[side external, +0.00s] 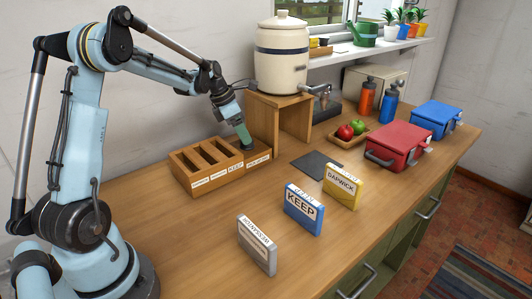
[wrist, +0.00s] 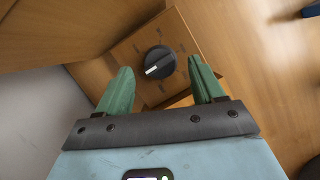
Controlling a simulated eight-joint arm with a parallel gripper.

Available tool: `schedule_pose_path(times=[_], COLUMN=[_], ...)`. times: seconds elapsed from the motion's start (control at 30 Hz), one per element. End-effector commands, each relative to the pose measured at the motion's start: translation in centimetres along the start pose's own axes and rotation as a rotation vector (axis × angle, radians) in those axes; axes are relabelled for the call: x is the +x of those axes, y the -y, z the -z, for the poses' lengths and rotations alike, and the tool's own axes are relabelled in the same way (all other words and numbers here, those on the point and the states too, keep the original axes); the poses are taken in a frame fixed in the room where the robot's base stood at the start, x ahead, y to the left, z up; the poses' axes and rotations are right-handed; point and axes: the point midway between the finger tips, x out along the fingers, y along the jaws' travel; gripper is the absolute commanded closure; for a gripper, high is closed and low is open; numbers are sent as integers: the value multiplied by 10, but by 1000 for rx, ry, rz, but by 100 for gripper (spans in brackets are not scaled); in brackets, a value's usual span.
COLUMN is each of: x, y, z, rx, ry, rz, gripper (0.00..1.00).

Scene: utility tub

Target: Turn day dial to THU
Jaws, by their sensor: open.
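The day dial (wrist: 160,61) is a round dark knob with a white pointer line, set on a square wooden plate (wrist: 126,50). Its pointer aims to the lower left in the wrist view. Small marks ring the knob, but they are too small to read. My gripper (wrist: 159,67) is open, with its green fingers apart and the knob showing beyond and between their tips. I cannot tell whether they touch it. In the side view my gripper (side external: 246,142) points down over the dial's low wooden block (side external: 258,159); the dial is hidden there.
A slotted wooden rack (side external: 205,168) stands left of the dial block. A wooden stand (side external: 280,120) carrying a cream crock (side external: 282,58) is close behind it. Grey (side external: 257,246), blue (side external: 303,210) and yellow (side external: 342,188) labelled boxes stand toward the front, with bare counter around them.

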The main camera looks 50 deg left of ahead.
Motion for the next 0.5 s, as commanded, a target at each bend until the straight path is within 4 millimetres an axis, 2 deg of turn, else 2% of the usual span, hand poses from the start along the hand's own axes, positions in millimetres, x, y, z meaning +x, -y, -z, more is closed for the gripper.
schedule_pose_path(times=[0.2,0.5], x=[21,25], y=[0,0], z=[0,0], rx=[1,1], ry=[0,0], rz=[-1,-1], gripper=[32,32])
